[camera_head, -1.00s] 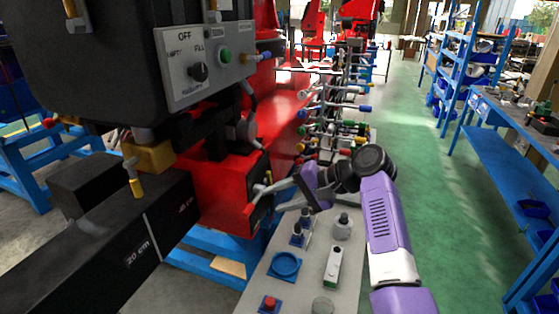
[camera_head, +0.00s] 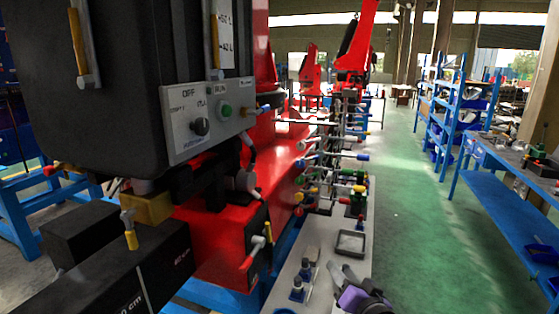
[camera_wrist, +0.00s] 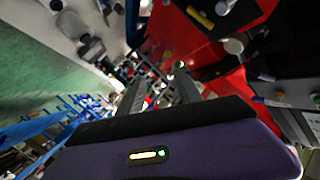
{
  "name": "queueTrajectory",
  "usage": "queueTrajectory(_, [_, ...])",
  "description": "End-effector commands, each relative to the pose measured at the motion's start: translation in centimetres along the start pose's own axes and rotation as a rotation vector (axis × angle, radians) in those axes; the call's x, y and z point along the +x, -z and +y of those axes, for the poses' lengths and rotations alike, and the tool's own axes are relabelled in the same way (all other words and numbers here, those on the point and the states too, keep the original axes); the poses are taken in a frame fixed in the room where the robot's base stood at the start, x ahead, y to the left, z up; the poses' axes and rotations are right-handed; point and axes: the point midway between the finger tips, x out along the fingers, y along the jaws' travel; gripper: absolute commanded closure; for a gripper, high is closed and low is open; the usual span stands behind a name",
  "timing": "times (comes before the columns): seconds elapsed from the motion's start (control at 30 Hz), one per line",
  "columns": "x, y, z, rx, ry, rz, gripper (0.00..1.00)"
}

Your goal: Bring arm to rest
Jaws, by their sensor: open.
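My gripper (camera_head: 342,270) is low in the head view, over the grey bench top, with its purple body cut off by the bottom edge. In the wrist view my gripper (camera_wrist: 158,88) shows its two grey fingers apart, with nothing between them. The rest of my arm is mostly out of the head view.
The grey bench top (camera_head: 312,240) carries small knobs (camera_head: 297,289), a square tray (camera_head: 350,243) and several coloured valve handles (camera_head: 345,190). A black control box (camera_head: 130,80) is at left. Blue shelving (camera_head: 460,110) and a blue workbench (camera_head: 495,180) line the right. The green aisle (camera_head: 420,210) is clear.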

Motion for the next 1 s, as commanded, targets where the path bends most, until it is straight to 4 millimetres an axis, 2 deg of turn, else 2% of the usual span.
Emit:
queueTrajectory(0.03, [-2.0, -1.1, 1.1, -0.032, -0.016, 0.027, 0.59])
queueTrajectory(0.2, [-8.4, -3.2, 3.3, -0.147, -0.054, 0.118, 0.59])
queueTrajectory(0.43, [-17.6, -5.6, 4.5, -0.288, -0.09, 0.201, 0.59])
queueTrajectory(0.7, [-28.5, -7.4, 3.7, -0.427, -0.115, 0.248, 0.59])
queueTrajectory(1.0, [-39.4, -8.5, 1.5, -0.532, -0.137, 0.223, 0.59])
